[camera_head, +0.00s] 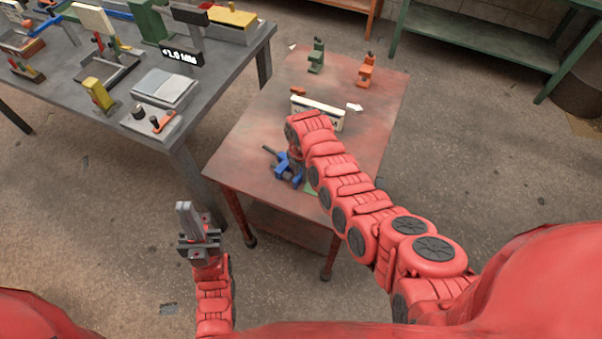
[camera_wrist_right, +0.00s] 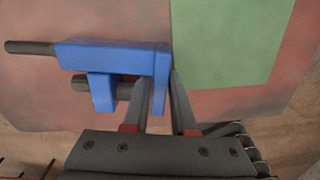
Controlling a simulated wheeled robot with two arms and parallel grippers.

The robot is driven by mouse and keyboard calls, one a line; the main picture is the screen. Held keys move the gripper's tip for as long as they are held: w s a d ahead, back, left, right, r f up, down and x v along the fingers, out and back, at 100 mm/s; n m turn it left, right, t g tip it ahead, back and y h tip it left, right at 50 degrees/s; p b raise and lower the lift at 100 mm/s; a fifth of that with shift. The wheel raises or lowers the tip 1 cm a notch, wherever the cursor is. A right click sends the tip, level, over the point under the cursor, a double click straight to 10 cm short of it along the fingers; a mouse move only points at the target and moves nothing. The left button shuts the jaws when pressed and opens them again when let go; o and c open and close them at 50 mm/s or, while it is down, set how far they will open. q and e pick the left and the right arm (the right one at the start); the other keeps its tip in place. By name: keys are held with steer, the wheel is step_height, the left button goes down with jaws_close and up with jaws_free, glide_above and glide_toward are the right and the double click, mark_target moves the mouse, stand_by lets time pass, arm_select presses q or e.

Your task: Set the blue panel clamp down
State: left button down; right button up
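The blue panel clamp (camera_wrist_right: 115,62) lies across the left and middle of the right wrist view, its dark rod pointing left. In the head view my right arm hides these fingertips. I cannot tell whether the clamp touches the tabletop. My left gripper (camera_head: 196,214) is open and empty, over the floor left of the red table.
A green patch (camera_wrist_right: 222,45) lies on the red tabletop (camera_head: 245,135) beside the clamp. A white labelled block (camera_head: 322,108), a green clamp (camera_head: 316,57) and an orange clamp (camera_head: 366,70) stand farther back. A grey bench (camera_head: 215,75) with several fixtures stands left.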

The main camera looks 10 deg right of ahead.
steer(key=o, duration=0.3)
steer(key=shift+f+b, duration=0.1)
steer(key=shift+b, duration=0.45)
steer(key=r+b, duration=0.1)
steer(key=r, duration=0.2)
steer(key=r+b, duration=0.1)
steer(key=r, duration=0.2)
steer(key=shift+s+r, duration=0.2)
steer(key=shift+r, duration=0.2)
step_height(320, 180, up, 11)
steer(key=p, duration=0.4)
